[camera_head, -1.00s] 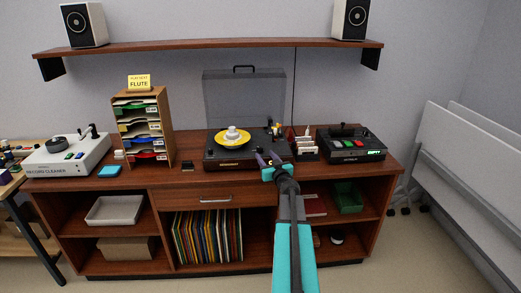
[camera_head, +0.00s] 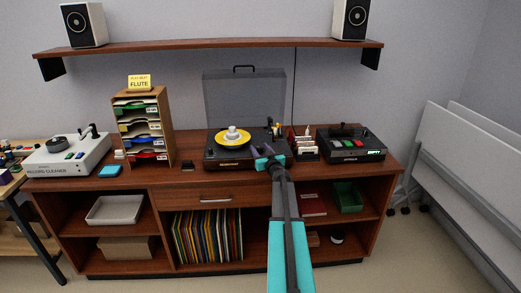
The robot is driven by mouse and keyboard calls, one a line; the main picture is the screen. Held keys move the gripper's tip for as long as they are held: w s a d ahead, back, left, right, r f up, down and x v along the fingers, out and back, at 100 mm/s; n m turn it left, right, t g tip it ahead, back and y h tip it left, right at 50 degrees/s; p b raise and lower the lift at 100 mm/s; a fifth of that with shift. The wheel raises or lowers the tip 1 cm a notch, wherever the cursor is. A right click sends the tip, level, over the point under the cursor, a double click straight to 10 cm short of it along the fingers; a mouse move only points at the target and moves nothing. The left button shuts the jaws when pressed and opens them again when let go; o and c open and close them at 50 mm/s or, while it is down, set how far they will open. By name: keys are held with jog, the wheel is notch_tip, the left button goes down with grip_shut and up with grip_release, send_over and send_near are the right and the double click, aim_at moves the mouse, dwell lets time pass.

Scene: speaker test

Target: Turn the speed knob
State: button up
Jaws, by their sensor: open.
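A dark turntable (camera_head: 212,152) with its clear lid (camera_head: 244,97) raised stands at the middle of the wooden cabinet. A yellow-labelled record (camera_head: 233,140) with a white weight on it lies on the platter. My gripper (camera_head: 265,154) is at the turntable's front right corner, at the end of my teal and dark arm. It is open and appears empty, but the fingertips are small in the picture. I cannot make out the speed knob; it may be hidden by my gripper.
A box of cards and brushes (camera_head: 306,148) stands close to the right of the turntable. A black device (camera_head: 352,152) sits further right. A paper sorter (camera_head: 143,128) and a white record cleaner (camera_head: 66,156) are on the left.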

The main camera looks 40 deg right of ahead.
jog(key=c, duration=1)
jog(key=shift+c, duration=0.2)
